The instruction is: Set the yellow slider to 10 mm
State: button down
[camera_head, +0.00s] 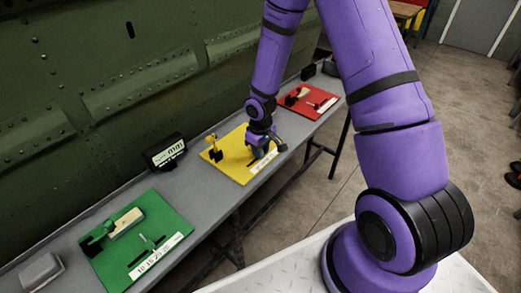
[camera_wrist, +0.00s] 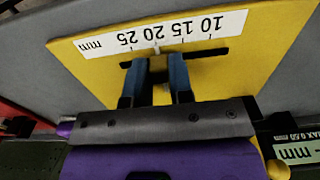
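The yellow board (camera_head: 229,167) lies on the grey bench, with a white mm scale strip (camera_wrist: 150,33) and a black slot (camera_wrist: 208,54). In the wrist view the strip appears upside down, with 10 at the right and 25 toward the left. The yellow slider's knob (camera_wrist: 158,64) stands in the slot, near the 20 mark. My gripper (camera_wrist: 158,60) is over the slot, its two blue-grey fingers against both sides of the knob. In the head view my gripper (camera_head: 264,150) hides the slider and part of the slot.
A green board (camera_head: 128,228) with its own scale is nearer on the bench, and a red board (camera_head: 318,98) is farther along. A black digital mm display (camera_head: 166,153) stands behind the boards by the green panelled wall. A yellow post (camera_head: 211,143) rises from the yellow board's back corner.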

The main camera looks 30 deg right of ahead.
aim_at(250, 164)
jog(key=shift+s+a, duration=0.35)
jog(key=shift+a, duration=0.45)
jog(key=shift+s+a, duration=0.3)
jog(key=shift+a, duration=0.45)
jog(key=shift+s+a, duration=0.35)
jog(key=shift+a, duration=0.45)
jog(key=c, duration=1)
grip_release()
jog(key=shift+a, duration=0.15)
notch_tip(250, 164, up, 11)
